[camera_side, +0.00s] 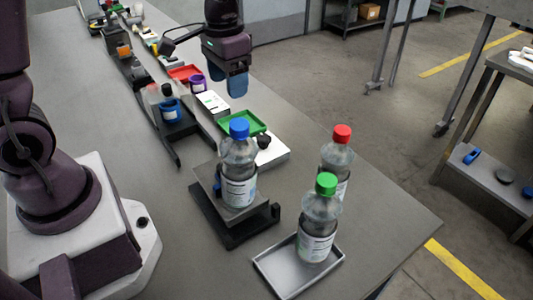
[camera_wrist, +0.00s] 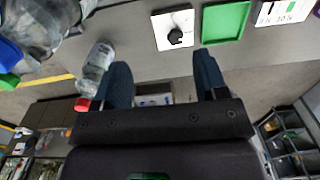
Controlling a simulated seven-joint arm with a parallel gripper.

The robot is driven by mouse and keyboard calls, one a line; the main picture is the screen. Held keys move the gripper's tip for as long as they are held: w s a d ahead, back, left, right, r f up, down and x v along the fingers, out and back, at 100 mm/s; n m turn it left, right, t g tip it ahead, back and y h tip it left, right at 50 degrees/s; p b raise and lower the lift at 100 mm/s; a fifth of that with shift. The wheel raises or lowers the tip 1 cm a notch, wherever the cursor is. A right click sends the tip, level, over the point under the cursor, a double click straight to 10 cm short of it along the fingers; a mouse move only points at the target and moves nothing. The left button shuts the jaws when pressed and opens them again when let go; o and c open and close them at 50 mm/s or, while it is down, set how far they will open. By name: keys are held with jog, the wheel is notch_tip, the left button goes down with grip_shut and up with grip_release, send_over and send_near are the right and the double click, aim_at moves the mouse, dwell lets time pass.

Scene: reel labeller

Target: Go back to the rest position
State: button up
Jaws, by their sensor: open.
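My gripper (camera_side: 237,82) hangs above the table in the side view, over the row of trays and cards, with its blue fingers pointing down. In the wrist view my gripper (camera_wrist: 160,85) shows its two blue fingers spread apart with nothing between them. It is clear of the bottles and trays.
A blue-capped bottle (camera_side: 239,165) stands on a dark stand (camera_side: 235,228). A green-capped bottle (camera_side: 319,222) stands on a grey tray (camera_side: 275,275), with a red-capped bottle (camera_side: 338,158) behind it. A green tray (camera_side: 254,122) and red tray (camera_side: 184,73) lie nearby.

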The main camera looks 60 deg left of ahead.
jog(key=s+d+r+t, duration=0.2)
jog(key=s+r, duration=0.3)
jog(key=s, duration=0.2)
jog(key=s+d+r+t, duration=0.2)
jog(key=s+r+t, duration=0.1)
jog(key=s+r, duration=0.2)
jog(key=shift+s+r, duration=0.4)
jog(key=shift+s, duration=0.75)
